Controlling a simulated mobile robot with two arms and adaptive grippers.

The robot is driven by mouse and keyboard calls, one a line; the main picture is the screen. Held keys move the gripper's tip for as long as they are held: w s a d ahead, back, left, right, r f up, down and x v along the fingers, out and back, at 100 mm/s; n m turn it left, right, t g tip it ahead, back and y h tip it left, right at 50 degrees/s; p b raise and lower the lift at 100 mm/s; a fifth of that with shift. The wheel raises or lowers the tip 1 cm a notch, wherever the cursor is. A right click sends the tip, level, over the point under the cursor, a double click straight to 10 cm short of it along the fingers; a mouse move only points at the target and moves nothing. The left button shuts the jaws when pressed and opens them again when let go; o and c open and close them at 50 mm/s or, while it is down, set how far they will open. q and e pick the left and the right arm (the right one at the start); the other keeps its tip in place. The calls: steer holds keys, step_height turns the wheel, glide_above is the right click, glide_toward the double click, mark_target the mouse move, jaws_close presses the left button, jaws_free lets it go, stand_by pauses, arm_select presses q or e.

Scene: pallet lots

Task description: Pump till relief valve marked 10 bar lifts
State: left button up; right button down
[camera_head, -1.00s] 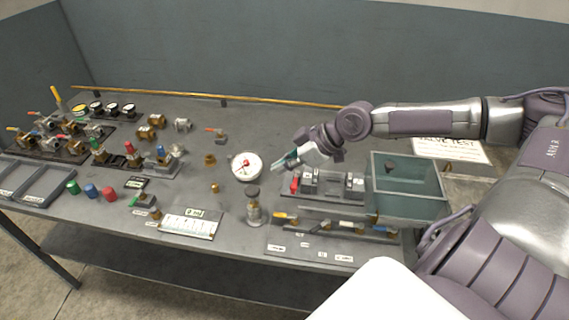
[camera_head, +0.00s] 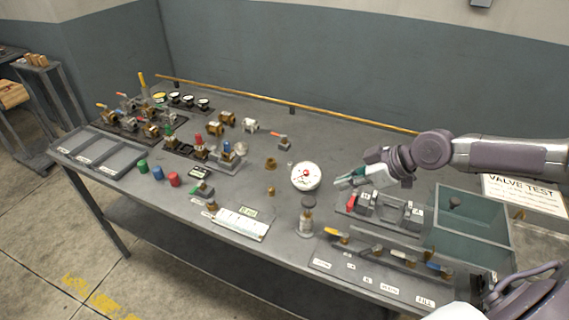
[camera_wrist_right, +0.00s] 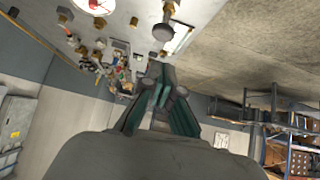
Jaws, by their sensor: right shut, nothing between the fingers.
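A round white pressure gauge (camera_head: 305,176) with a red centre stands on the grey bench. In front of it is a metal cylinder with a dark knob (camera_head: 306,217), perhaps a relief valve; its marking is too small to read. My right gripper (camera_head: 343,183) is shut and empty, just right of the gauge and above the bench. Its shut fingers (camera_wrist_right: 158,80) also show in the right wrist view. No pump lever can be made out for certain. My left gripper is not in view.
A teal open tank (camera_head: 466,226) and a clamp block with a red handle (camera_head: 380,207) stand at the right. Valves and fittings crowd the left, beside empty grey trays (camera_head: 98,152). A brass rail (camera_head: 290,104) runs along the back.

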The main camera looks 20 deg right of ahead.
stand_by(0.7)
step_height(320, 180, up, 3)
steer(key=b, duration=0.5)
steer(key=shift+r+b, duration=0.1)
steer(key=shift+b, duration=0.25)
